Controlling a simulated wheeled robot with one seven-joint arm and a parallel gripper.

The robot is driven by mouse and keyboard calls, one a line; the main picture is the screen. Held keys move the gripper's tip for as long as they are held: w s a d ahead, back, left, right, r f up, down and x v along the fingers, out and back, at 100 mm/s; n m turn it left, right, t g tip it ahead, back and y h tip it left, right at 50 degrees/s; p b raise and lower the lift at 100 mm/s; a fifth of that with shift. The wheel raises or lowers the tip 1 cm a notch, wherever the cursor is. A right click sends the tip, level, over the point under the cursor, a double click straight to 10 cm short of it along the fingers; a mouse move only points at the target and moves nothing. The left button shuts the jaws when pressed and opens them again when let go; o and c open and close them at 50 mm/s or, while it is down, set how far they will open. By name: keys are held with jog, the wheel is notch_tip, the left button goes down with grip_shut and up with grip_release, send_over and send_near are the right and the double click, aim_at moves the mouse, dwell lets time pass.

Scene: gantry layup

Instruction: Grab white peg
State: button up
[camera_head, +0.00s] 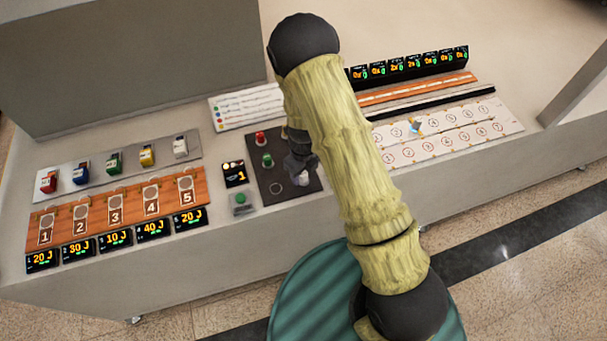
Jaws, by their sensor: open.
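A white peg (303,179) stands near the lower right corner of a dark panel (262,194). Only its lower part shows, because my gripper covers its top. My gripper (300,167) is dark and points down, over or right beside the white peg. Its jaws are open, but the fingers are small and dark, and I cannot tell whether they are around the peg. On the same panel a green peg (267,160) and a red peg (260,137) stand to the left and further back. An empty ring mark (275,188) lies left of the white peg.
Left are an orange numbered board (64,223) and a grey strip with several coloured blocks (113,162). A green button box (241,203) is beside the dark panel. A white numbered board (450,134) lies right, beyond my arm. The table's front edge is close below.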

jog(key=shift+f, duration=0.9)
jog(key=shift+c, duration=0.4)
jog(key=c, duration=1)
